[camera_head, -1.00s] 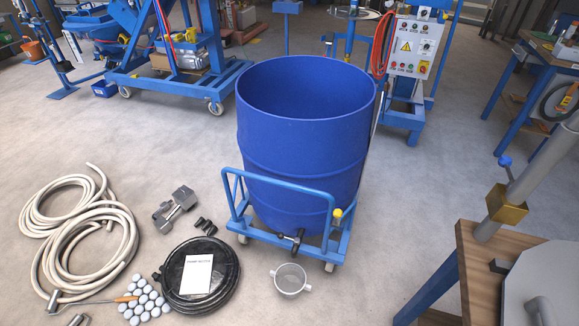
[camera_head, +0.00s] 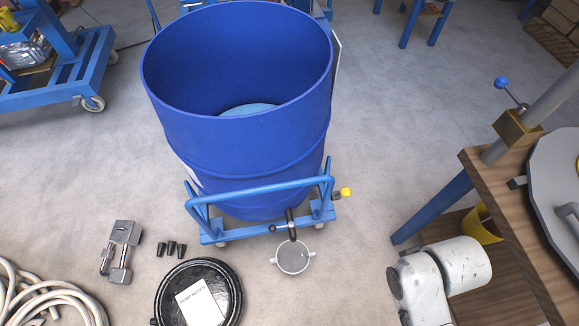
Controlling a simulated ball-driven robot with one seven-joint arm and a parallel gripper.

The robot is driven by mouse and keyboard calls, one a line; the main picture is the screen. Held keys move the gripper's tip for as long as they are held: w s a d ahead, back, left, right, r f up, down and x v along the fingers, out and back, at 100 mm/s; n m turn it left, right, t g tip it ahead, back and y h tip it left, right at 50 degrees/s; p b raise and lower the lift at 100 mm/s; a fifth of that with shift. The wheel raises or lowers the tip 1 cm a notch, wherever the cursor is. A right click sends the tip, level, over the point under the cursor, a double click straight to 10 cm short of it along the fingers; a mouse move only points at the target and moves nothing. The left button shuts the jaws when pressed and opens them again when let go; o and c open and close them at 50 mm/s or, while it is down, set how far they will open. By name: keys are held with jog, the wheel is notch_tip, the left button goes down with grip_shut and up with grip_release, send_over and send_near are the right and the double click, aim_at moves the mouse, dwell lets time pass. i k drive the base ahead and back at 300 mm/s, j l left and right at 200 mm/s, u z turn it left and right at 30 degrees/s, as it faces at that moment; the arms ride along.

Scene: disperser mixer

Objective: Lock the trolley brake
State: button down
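The blue trolley (camera_head: 262,190) stands in the middle of the floor and carries a large open blue drum (camera_head: 245,130). A black lever-like part (camera_head: 291,225) sticks out low at the trolley's front; I cannot tell whether it is the brake or whether it is locked. A yellow knob (camera_head: 345,192) sits at the frame's right side. The small wheels are mostly hidden under the frame. White scuffed links of my arm show at the lower right, apart from the trolley. My gripper is not in view.
A grey two-handled pot (camera_head: 293,257) is close in front of the black lever. A wooden bench (camera_head: 495,185) stands right. Floor right of the trolley is clear.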

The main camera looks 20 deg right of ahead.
aim_at(345, 192)
jog(key=i+j+u, duration=0.25)
jog(key=i+u, duration=0.2)
jog(key=i, duration=0.9)
